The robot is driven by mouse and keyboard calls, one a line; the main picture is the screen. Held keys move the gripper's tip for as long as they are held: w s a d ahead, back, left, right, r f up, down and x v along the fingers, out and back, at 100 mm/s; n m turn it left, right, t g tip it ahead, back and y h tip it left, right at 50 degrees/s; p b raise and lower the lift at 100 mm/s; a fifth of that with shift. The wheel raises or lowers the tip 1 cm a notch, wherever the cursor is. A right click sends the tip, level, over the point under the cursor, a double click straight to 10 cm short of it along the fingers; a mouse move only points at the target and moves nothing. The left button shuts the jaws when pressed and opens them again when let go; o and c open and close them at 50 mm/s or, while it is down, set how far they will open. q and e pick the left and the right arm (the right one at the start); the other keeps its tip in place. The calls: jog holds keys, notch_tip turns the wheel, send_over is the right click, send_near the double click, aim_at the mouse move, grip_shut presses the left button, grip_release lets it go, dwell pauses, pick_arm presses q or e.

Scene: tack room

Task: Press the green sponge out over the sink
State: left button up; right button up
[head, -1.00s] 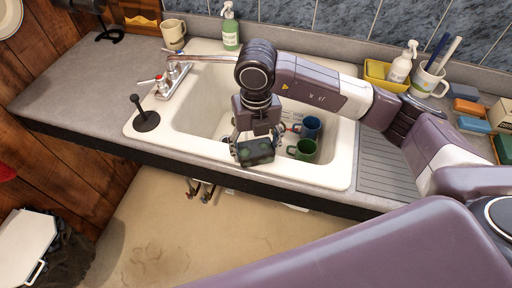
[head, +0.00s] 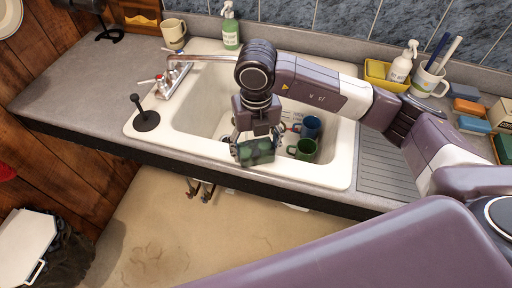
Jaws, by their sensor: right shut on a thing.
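The green sponge (head: 257,152), dark green with darker spots, is in my right gripper (head: 257,143). My right gripper points down with its fingers shut on the sponge. It holds the sponge over the front part of the white sink (head: 190,118), near the front rim. I cannot tell how far the sponge is above the sink's bottom. My left gripper is not in view.
A blue mug (head: 311,126) and a green mug (head: 304,149) are in the sink, just right of the sponge. The faucet (head: 172,75) and a black plunger-like stopper (head: 145,114) are at the left rim. A ribbed drainboard (head: 385,172) lies to the right.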

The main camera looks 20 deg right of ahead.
jog(key=shift+s+f, duration=0.1)
dwell(0.3)
jog(key=shift+r+p, duration=1.9)
jog(key=shift+r, duration=1.7)
